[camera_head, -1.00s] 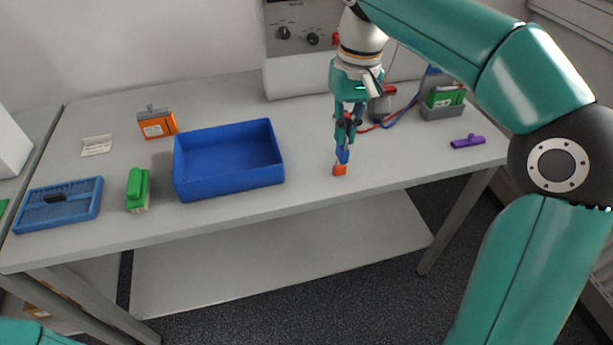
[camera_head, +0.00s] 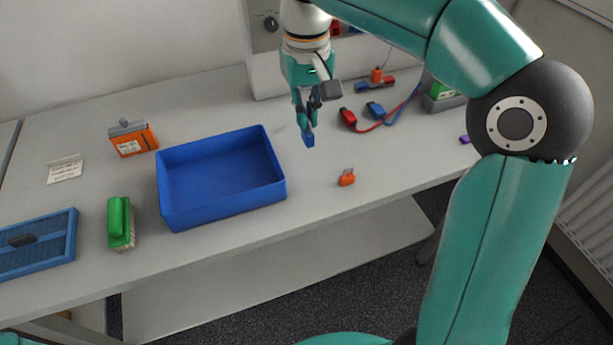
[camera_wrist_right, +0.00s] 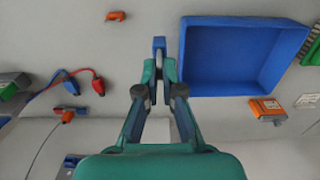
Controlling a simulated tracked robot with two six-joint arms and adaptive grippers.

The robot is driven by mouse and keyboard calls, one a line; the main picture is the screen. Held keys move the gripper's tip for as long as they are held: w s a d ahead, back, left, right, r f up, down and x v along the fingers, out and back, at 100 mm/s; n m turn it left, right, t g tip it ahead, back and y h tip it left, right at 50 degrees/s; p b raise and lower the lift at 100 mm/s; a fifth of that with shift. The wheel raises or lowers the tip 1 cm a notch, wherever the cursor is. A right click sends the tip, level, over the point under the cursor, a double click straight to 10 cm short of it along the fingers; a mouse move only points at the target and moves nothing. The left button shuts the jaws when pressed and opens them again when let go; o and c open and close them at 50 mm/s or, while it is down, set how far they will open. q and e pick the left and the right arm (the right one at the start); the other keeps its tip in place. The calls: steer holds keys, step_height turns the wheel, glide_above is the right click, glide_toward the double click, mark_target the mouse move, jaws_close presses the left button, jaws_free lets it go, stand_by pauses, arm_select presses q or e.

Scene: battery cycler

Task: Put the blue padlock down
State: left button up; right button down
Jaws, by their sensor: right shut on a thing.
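The blue padlock (camera_head: 308,139) is held at the fingertips of my right gripper (camera_head: 307,122), which points down to the right of the blue bin. In the right wrist view the padlock (camera_wrist_right: 159,44) shows as a small blue block beyond the closed fingertips (camera_wrist_right: 159,66). It appears to be above the table, but I cannot tell the exact gap. Its shackle is hidden by the fingers. My left gripper is not in view.
The blue bin (camera_head: 280,187) is empty. An orange padlock-like piece (camera_head: 346,178) lies near the front edge. Red and blue clips with cables (camera_head: 348,118) lie to the right. Bare table surrounds the gripper.

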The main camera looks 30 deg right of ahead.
glide_toward(309, 192)
steer(key=shift+f+b, duration=0.55)
steer(key=shift+f, duration=1.2)
steer(key=c, duration=1.8)
jaws_free()
steer(key=shift+f, duration=0.1)
steer(key=o, duration=0.5)
